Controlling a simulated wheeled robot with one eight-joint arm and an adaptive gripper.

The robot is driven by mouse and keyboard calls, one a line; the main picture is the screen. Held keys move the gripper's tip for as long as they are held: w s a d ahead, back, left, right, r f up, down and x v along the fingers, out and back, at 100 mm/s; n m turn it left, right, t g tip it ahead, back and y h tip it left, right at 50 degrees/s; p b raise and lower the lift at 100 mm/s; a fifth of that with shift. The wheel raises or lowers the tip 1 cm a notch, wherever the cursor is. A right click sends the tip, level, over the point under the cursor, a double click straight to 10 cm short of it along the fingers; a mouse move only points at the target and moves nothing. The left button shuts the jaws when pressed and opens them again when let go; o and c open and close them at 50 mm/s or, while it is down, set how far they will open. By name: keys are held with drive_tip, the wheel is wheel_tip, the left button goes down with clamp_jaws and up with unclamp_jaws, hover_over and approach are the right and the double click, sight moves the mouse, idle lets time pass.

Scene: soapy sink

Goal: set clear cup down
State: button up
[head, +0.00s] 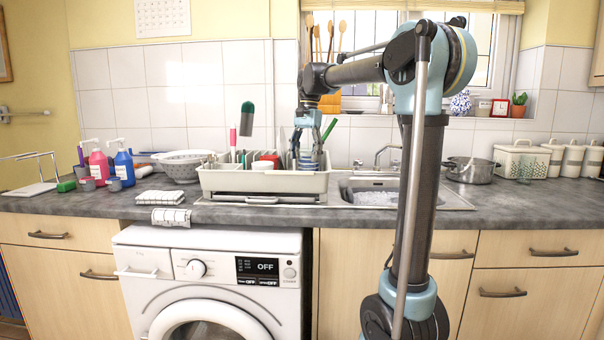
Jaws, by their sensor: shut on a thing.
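My gripper (306,145) points down over the right part of the white dish rack (225,184) on the counter by the sink. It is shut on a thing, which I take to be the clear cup. The cup's outline is too small and see-through to make out, and I cannot tell if it touches the rack. A small dark blue item (308,164) shows in the rack just below the fingers.
The rack also holds a red item (270,159), a white cup and upright utensils. The sink (415,190) with suds and a tap is to the right. A colander (183,165), soap bottles (124,163) and folded cloths (160,197) are left. A metal pot (470,170) stands right.

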sight(306, 168)
drive_tip(key=shift+f, duration=2.65)
drive_tip(key=o, duration=1.2)
drive_tip(key=shift+f, duration=0.1)
drive_tip(key=shift+c, duration=0.2)
wheel_tip(306, 168, up, 12)
drive_tip(key=w, duration=0.1)
drive_tip(key=shift+d, duration=0.35)
